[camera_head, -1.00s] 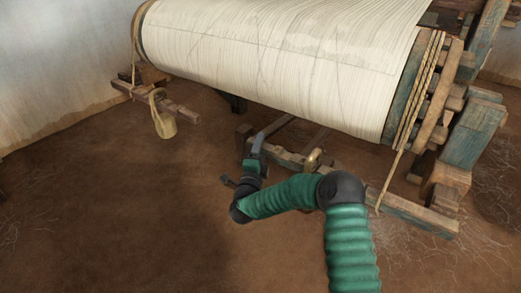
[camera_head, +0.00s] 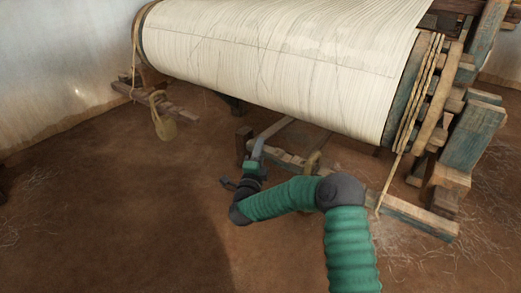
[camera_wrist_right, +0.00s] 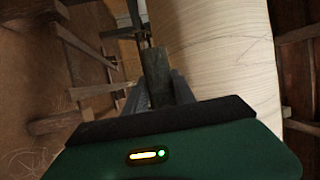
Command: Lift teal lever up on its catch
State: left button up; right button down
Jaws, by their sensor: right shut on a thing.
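The lever (camera_head: 275,129) is a narrow grey-teal wooden bar under the near side of the cloth roll. My right gripper (camera_head: 255,152) is at its near end, low in front of the loom. In the right wrist view the lever's worn end (camera_wrist_right: 156,75) stands between the two dark fingers of my right gripper (camera_wrist_right: 160,88), which are shut on it. The far part of the lever passes beneath the roll and is partly hidden. I cannot make out the catch. My left gripper is not in view.
The large cream cloth roll (camera_head: 280,60) hangs just above the lever. A wooden beam (camera_head: 400,205) crosses low to the right, by a tan loop (camera_head: 313,160). The earth floor in front is open.

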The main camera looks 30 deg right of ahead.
jog(key=shift+f, duration=0.3)
dwell(0.4)
jog(key=r+p, duration=0.1)
jog(key=r, duration=0.2)
jog(key=r+m+p, duration=0.1)
jog(key=r+p, duration=0.1)
jog(key=r+m+p, duration=0.1)
jog(key=r, duration=0.2)
jog(key=shift+s+r+h+p, duration=0.3)
jog(key=shift+p, duration=0.05)
jog(key=shift+f, duration=0.15)
jog(key=c, duration=1)
grip_release()
jog(key=shift+d, duration=0.1)
jog(key=shift+c, duration=0.2)
